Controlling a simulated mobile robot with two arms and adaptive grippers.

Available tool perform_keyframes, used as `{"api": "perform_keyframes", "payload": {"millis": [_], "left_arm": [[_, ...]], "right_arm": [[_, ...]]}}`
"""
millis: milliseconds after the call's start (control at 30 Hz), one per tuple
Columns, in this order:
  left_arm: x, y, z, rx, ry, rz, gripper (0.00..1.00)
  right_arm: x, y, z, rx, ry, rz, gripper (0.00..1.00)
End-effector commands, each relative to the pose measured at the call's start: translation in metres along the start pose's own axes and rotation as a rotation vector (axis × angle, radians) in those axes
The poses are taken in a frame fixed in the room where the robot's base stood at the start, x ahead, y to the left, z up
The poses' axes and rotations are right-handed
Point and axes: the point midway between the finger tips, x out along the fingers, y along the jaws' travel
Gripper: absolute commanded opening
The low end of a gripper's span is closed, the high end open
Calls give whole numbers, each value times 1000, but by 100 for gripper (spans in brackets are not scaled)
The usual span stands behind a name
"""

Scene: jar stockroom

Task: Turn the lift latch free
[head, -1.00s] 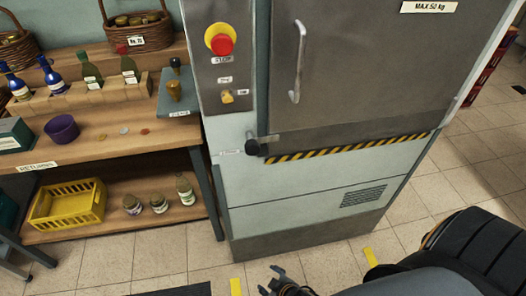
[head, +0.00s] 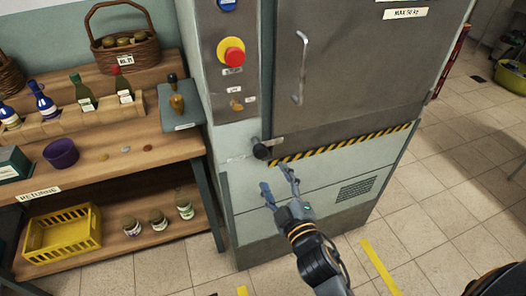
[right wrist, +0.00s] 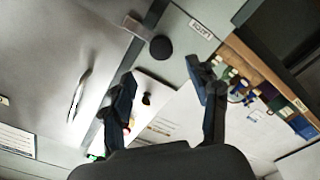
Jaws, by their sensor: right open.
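The lift latch has a round black knob (head: 262,151) and a short metal bar at the lower left corner of the lift's grey door (head: 350,70). In the right wrist view the knob (right wrist: 160,47) shows ahead of the fingers, beside the door's edge. My right gripper (head: 278,183) is open and empty. It is just below and slightly right of the knob in the head view, with a visible gap. In the right wrist view its two fingers (right wrist: 162,82) stand wide apart, with the knob beyond their tips. My left gripper is not in view.
A red stop button (head: 232,53) sits on the panel left of the door, above a small yellow-brown switch (head: 236,104). A vertical handle (head: 299,68) is on the door. A wooden shelf (head: 110,165) with bottles and jars stands close on the left.

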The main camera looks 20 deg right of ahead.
Motion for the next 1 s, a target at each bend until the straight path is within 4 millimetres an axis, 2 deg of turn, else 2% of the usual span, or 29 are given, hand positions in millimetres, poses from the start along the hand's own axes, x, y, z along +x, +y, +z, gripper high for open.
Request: {"api": "perform_keyframes", "payload": {"millis": [100, 300, 500, 700, 933, 1000], "left_arm": [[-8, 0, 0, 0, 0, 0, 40], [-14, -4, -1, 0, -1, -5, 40], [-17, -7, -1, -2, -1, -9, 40], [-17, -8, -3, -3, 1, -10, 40], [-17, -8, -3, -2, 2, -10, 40], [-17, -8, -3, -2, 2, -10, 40]], "right_arm": [[28, 2, -2, 0, 2, 1, 60], [68, 1, -2, 1, 1, 0, 60], [94, 0, -1, 2, 0, -1, 60], [103, -1, 0, 2, 0, -2, 60], [103, -1, 0, 2, -1, -2, 60], [103, -1, 0, 2, -1, -2, 46]]}}
